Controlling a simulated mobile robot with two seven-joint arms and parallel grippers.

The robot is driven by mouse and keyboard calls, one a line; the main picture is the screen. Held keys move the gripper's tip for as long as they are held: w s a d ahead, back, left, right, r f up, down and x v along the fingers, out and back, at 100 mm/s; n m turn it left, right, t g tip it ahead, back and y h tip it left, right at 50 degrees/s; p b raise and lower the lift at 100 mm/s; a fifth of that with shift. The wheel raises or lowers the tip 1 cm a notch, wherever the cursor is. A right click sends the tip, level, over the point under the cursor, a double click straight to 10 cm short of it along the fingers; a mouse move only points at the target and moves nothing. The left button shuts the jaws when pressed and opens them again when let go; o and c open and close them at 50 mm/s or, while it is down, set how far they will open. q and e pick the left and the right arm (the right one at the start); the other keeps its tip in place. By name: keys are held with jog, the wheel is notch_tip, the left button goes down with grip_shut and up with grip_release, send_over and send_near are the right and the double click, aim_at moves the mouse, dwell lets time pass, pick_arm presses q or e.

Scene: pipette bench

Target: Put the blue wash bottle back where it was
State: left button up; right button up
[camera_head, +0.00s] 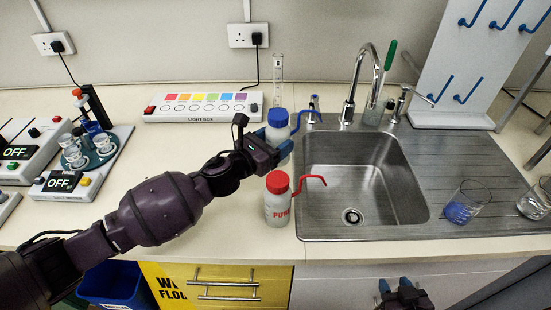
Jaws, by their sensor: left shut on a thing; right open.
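The blue wash bottle (278,119), with a blue cap and a blue bent spout, stands upright at the back left of the sink. My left gripper (277,139) is shut on its body, and the fingers hide part of it. I cannot tell whether its base touches the counter. A red-capped wash bottle (278,212) with red lettering stands nearer the front edge, left of the sink. My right gripper (402,287) is open and empty, low in front of the counter below the sink.
The steel sink (335,185) with its tap (352,85) is to the right. A light box (203,107) lies behind my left arm, and a glass cylinder (277,72) stands behind the blue bottle. A beaker with blue contents (462,208) stands on the drainer.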

pick_arm(q)
notch_tip(320, 180, down, 5)
jog(key=shift+r+b, duration=0.1)
jog(key=shift+b, duration=0.45)
jog(key=shift+f, duration=0.25)
pick_arm(e)
jog(key=shift+s+d+f, duration=0.1)
jog(key=shift+s+f, duration=0.2)
jog(key=shift+f, duration=0.25)
jog(key=shift+s+f, duration=0.25)
jog(key=shift+f, duration=0.3)
pick_arm(q)
jog(key=shift+f, duration=0.1)
pick_arm(e)
jog(key=shift+f, duration=0.1)
pick_arm(q)
jog(key=shift+o, duration=1.2)
jog(key=shift+f, duration=0.1)
jog(key=o, duration=0.4)
pick_arm(e)
jog(key=shift+w+r, duration=0.2)
jog(key=shift+w, duration=0.25)
